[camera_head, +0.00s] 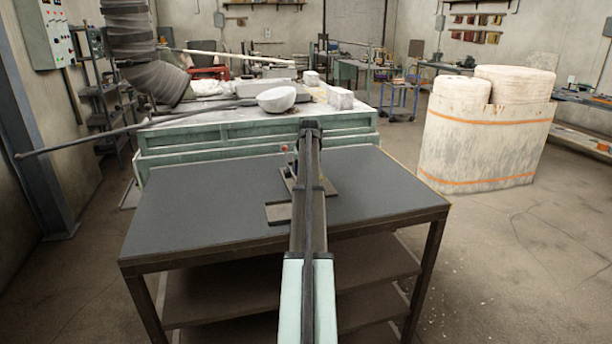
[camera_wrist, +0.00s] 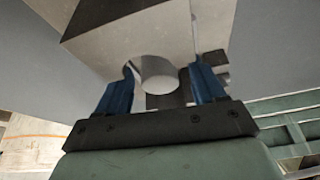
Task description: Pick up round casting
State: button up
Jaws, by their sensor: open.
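In the wrist view, a pale round piece (camera_wrist: 160,76), which looks like the round casting, shows its light end face between my fingers. My gripper (camera_wrist: 163,67) has its two blue fingers apart, one on each side of the piece. A gap shows around the piece's lower end; whether a finger touches it higher up I cannot tell. A beige block-like surface (camera_wrist: 125,38) lies just beyond the piece. In the head view my arm covers the middle of the dark worktable (camera_head: 200,195), so the casting and fingers cannot be made out there.
Flat plates (camera_head: 278,213) lie on the worktable beside my arm. Behind stands a green moulding bench (camera_head: 250,132) with a white ladle bowl (camera_head: 277,99) and a long handle (camera_head: 130,131) reaching left. The table's left part is clear.

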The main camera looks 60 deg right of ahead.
jog(key=c, duration=1.2)
